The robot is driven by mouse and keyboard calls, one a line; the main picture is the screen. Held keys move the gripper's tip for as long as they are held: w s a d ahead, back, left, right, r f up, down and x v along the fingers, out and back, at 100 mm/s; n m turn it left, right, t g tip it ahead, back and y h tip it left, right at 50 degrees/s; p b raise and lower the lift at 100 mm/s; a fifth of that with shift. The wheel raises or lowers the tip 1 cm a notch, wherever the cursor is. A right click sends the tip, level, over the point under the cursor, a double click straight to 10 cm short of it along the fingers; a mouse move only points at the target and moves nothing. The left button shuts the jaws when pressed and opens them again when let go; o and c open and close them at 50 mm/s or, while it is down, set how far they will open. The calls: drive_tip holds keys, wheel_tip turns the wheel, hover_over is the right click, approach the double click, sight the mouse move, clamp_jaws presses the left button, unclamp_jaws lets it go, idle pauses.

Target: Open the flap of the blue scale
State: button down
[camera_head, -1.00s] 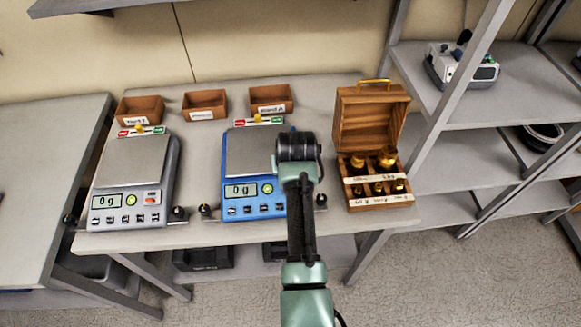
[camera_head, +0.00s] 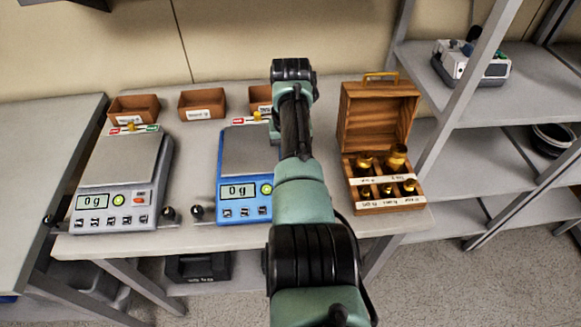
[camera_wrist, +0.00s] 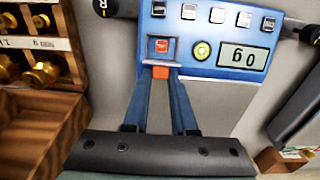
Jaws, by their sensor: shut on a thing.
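The blue scale (camera_head: 233,172) stands in the middle of the table, its display reading 0 g; my arm covers its right part in the head view. In the wrist view the blue scale (camera_wrist: 215,40) appears upside down, with a green button and a red button (camera_wrist: 162,46) in a small frame. My gripper (camera_wrist: 161,71) is shut at that frame's edge, its two fingers closing on an orange-red tab (camera_wrist: 160,73), which seems to belong to the flap. How far the flap is raised I cannot tell. The head view hides my gripper behind my arm.
A grey scale (camera_head: 122,170) stands to the left. An open wooden weight box (camera_head: 372,125) with brass weights is close on the right. Small wooden trays (camera_head: 202,104) line the back. Dark knobs (camera_head: 196,212) stand by the table's front edge. Metal shelves (camera_head: 500,130) are farther right.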

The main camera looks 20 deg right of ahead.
idle(0.4)
drive_tip(key=c, duration=0.7)
unclamp_jaws()
wheel_tip(320, 180, up, 13)
drive_tip(key=shift+f+b, duration=0.1)
drive_tip(key=shift+b, duration=0.35)
